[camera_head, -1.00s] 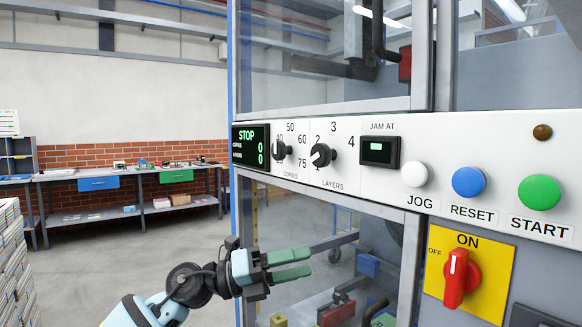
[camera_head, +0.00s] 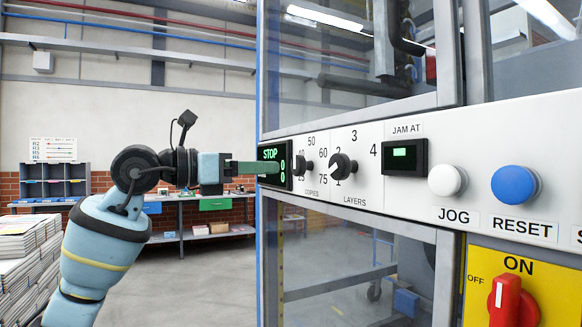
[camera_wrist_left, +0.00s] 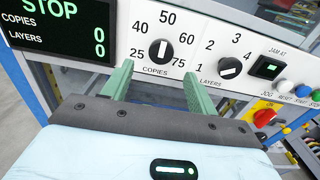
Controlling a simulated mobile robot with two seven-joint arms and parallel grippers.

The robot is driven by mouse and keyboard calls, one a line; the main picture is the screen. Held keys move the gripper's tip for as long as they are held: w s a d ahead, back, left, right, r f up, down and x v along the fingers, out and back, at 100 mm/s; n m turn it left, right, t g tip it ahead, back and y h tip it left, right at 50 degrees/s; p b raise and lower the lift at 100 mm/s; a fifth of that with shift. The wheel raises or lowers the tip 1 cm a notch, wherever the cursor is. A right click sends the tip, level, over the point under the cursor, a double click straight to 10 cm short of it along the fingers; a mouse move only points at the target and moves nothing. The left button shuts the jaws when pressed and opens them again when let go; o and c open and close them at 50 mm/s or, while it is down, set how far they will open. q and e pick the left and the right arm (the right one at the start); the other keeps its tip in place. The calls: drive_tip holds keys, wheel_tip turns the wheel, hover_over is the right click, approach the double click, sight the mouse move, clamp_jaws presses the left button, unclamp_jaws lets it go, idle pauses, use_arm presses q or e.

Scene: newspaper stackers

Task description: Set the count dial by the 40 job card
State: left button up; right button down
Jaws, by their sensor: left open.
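The count dial, marked COPIES, is a black knob (camera_wrist_left: 159,50) on the white panel, with 25, 40, 50, 60 and 75 around it. Its white mark points roughly up toward 50 in the left wrist view. In the head view the dial (camera_head: 300,166) sits just right of my left fingertips. My left gripper (camera_head: 275,168) is open, its green fingers pointing at the panel. In the left wrist view the gripper (camera_wrist_left: 160,78) has one finger on each side below the dial, apparently short of it. I see no 40 job card. My right gripper is out of view.
The LAYERS knob (camera_head: 342,165) is close right of the dial. The display (camera_wrist_left: 62,28), reading STOP with zero copies and layers, is to the left. JOG (camera_head: 447,180) and RESET (camera_head: 514,185) buttons and a red switch (camera_head: 511,303) are further right. Newspaper stacks (camera_head: 28,250) stand at left.

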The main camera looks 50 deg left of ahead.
sight(295, 167)
use_arm(q)
drive_tip(key=p+x, duration=0.2)
drive_tip(key=x, duration=0.4)
drive_tip(key=shift+s+r, duration=0.1)
drive_tip(key=shift+w+d, duration=0.2)
drive_tip(key=shift+w, duration=0.4)
drive_tip(key=c, duration=1)
drive_tip(key=shift+o, duration=0.2)
drive_tip(key=shift+p, duration=0.3)
